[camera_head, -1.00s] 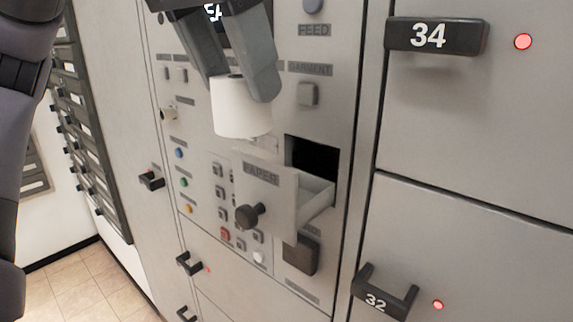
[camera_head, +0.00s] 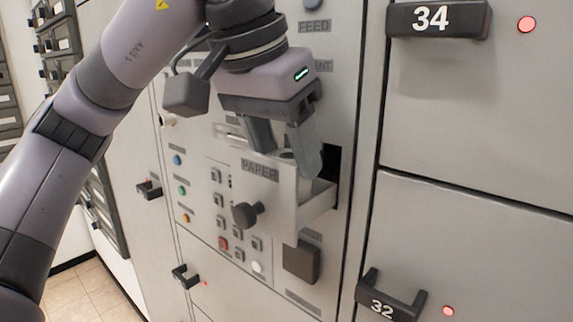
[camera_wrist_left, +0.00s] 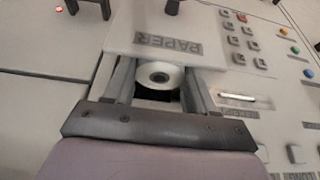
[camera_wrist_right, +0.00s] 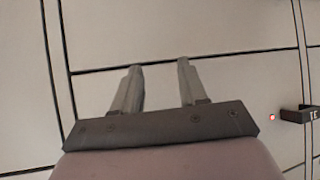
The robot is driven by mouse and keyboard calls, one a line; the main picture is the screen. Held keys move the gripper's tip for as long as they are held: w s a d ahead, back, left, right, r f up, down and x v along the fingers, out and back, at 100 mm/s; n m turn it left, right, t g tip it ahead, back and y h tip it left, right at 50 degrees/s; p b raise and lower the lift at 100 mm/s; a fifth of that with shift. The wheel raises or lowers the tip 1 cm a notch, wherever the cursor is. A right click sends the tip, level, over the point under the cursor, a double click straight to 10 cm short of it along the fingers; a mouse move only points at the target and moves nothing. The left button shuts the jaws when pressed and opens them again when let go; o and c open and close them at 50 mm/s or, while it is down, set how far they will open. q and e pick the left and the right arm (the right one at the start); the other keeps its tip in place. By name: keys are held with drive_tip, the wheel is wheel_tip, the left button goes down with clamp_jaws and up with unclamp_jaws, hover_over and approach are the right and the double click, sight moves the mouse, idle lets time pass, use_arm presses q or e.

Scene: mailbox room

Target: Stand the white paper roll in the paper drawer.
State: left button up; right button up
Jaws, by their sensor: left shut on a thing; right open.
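The paper drawer (camera_head: 268,196), a pale box labelled PAPER with a dark round knob, is pulled out of the grey panel. My left gripper (camera_head: 283,160) is over the drawer and points down, its fingertips at the drawer's opening. In the left wrist view the gripper (camera_wrist_left: 160,80) is shut on the white paper roll (camera_wrist_left: 160,72), seen from its end with a dark core hole. The roll is between the fingers behind the drawer's front; its lower part is hidden, so I cannot tell whether it touches the drawer floor. My right gripper (camera_wrist_right: 158,85) is open and empty before pale locker doors.
Locker doors with dark handles, numbered 34 (camera_head: 438,18) and 32 (camera_head: 391,296), stand right of the panel. Buttons (camera_head: 222,200) lie left of the drawer. A dark square block (camera_head: 301,262) sits below it.

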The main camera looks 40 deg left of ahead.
use_arm(q)
drive_tip(key=shift+w+f, duration=0.2)
drive_tip(key=shift+f, duration=0.5)
drive_tip(key=shift+f, duration=0.2)
drive_tip(key=o, duration=1.1)
drive_tip(key=shift+o, duration=0.2)
drive_tip(key=shift+r, duration=0.45)
drive_tip(key=p+v, duration=0.3)
drive_tip(key=v, duration=0.7)
drive_tip(key=shift+p+v, duration=0.35)
drive_tip(key=shift+v, duration=0.45)
